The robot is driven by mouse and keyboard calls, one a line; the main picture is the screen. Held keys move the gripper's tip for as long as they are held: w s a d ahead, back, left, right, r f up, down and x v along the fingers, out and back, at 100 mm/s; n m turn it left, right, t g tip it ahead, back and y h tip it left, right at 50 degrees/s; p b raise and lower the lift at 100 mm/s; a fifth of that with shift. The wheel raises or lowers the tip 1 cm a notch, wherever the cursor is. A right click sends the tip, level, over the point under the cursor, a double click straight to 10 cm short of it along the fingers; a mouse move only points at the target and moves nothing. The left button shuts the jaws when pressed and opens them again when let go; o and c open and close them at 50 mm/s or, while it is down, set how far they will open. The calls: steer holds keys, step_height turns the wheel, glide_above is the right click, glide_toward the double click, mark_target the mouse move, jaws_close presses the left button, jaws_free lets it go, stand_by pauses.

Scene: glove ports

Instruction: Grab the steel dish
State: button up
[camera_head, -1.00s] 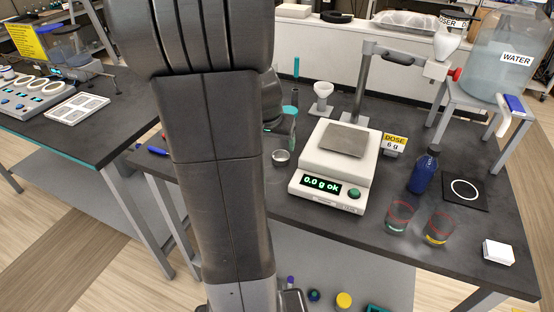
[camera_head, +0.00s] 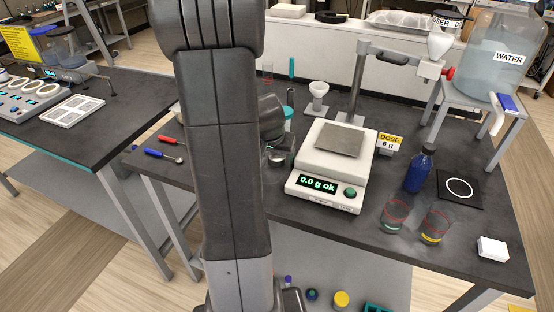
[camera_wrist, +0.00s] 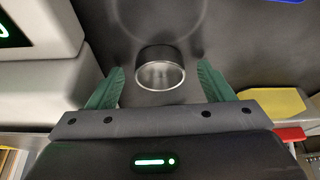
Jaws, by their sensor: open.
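The steel dish (camera_head: 277,157) is a small round metal cup on the dark bench, left of the white scale, partly hidden by my arm in the head view. In the wrist view the steel dish (camera_wrist: 160,74) shows in the middle with its open mouth visible. My gripper (camera_wrist: 161,80) is open, with one green finger on each side of the dish. A gap shows between each finger and the dish, and nothing is held. In the head view my wrist is just above the dish and the fingertips cannot be made out.
The white scale (camera_head: 336,165), reading 0.0 g, stands close to the right of the dish. A white funnel (camera_head: 318,92) stands behind. Red-handled (camera_head: 170,139) and blue-handled (camera_head: 162,154) tools lie to the left. A blue bottle (camera_head: 420,170) and glass beakers stand further right.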

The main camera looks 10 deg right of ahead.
steer(key=c, duration=1)
steer(key=shift+c, duration=0.2)
steer(key=shift+r, duration=0.1)
